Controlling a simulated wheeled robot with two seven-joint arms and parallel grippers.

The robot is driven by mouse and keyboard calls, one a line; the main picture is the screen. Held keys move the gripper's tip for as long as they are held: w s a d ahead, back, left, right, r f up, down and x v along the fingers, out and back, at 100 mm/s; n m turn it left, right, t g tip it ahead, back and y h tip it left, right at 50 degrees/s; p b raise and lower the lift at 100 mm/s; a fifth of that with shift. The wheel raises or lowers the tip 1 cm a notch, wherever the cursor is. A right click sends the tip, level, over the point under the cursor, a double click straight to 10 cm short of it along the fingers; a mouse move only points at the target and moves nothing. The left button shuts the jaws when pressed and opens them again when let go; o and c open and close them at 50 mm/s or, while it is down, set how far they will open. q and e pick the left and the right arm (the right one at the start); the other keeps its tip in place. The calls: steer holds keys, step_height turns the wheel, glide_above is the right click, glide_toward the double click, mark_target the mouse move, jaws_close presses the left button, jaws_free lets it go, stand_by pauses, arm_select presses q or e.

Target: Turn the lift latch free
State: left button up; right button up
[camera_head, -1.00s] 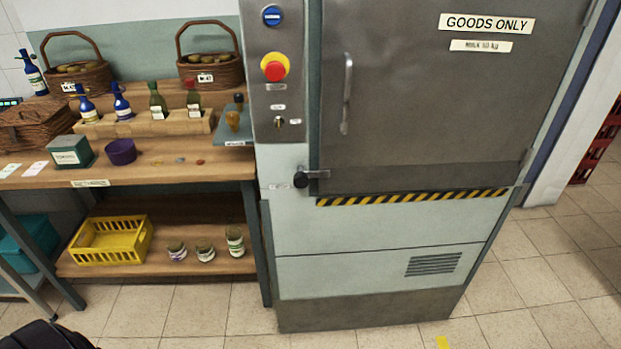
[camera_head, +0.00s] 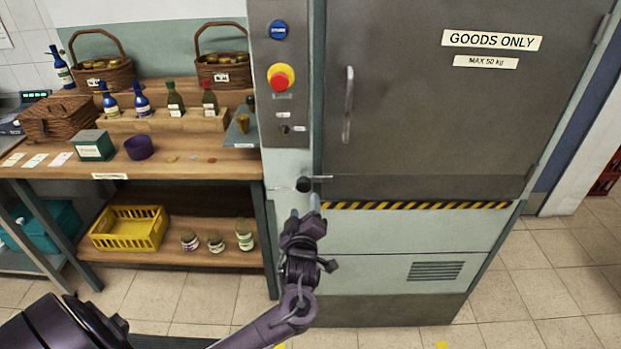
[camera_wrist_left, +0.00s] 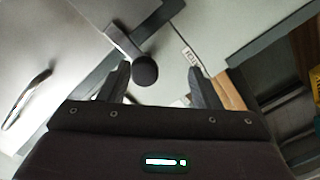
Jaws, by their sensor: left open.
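The lift latch (camera_head: 304,184) is a black round knob with a short metal bar, at the lower left corner of the grey lift door (camera_head: 430,110). The bar lies level across the door's edge. My left gripper (camera_head: 304,207) is open and empty just below the knob in the head view. In the left wrist view the black knob (camera_wrist_left: 145,70) shows between and beyond the two fingertips of the gripper (camera_wrist_left: 158,80), with its metal bar (camera_wrist_left: 122,40) leading up and left. I see no contact. My right gripper is not in view.
A vertical handle (camera_head: 347,105) stands out from the door. A red stop button (camera_head: 280,78) sits on the panel above the latch. The wooden shelf (camera_head: 215,160) with bottles and baskets stands close on the left. Floor in front is clear.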

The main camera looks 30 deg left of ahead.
mark_target(304, 189)
arm_select(q)
step_height(304, 189, up, 2)
steer(key=shift+r+n+y, duration=0.25)
steer(key=shift+n+y, duration=0.05)
steer(key=shift+n, duration=0.2)
steer(key=shift+w+a+r, duration=0.2)
steer(key=shift+w+r, duration=0.05)
steer(key=shift+r, duration=0.05)
steer(key=p+x, duration=0.1)
steer(key=x, duration=0.5)
steer(key=shift+w, duration=0.1)
steer(key=shift+w+a, duration=0.35)
steer(key=shift+w, duration=0.1)
steer(key=shift+f, duration=0.15)
jaws_close()
